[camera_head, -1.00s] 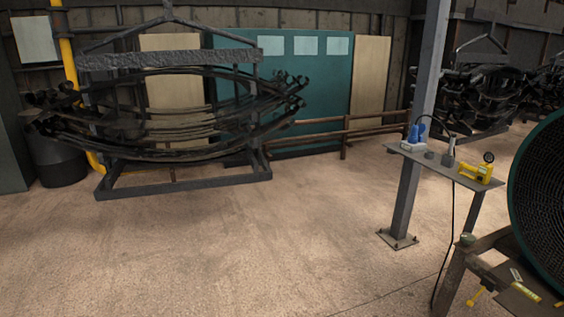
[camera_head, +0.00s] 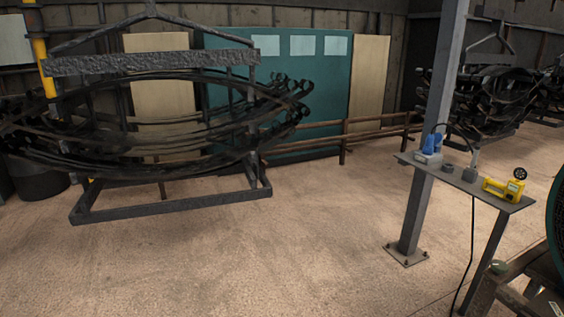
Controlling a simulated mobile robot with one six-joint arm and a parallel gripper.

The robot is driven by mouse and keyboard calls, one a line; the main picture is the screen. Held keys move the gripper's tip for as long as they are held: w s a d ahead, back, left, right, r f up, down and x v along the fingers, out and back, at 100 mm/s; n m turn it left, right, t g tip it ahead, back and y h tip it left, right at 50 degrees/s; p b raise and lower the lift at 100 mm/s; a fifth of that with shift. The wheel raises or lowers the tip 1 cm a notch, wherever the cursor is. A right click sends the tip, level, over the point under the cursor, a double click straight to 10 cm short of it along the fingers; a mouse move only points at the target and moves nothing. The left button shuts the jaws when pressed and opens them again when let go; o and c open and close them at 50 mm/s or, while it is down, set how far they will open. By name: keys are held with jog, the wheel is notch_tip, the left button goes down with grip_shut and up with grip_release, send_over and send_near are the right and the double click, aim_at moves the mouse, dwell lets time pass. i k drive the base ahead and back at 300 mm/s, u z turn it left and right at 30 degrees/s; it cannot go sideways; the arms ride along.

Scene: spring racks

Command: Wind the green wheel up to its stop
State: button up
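No green wheel can be made out for certain. At the right edge a large round thing with a dark green rim (camera_head: 552,222) is cut off by the frame; a dark mesh fills it. My gripper and arm are not in view.
A hanging rack of dark leaf springs (camera_head: 150,125) fills the left, over a metal floor frame (camera_head: 170,207). A steel post (camera_head: 425,170) carries a shelf (camera_head: 465,183) with a yellow tool (camera_head: 505,187) and a blue item (camera_head: 431,143). The middle floor is clear.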

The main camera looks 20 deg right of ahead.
aim_at(499, 267)
jog(key=z, duration=0.4)
jog(key=i, duration=1.5)
jog(key=z, duration=0.5)
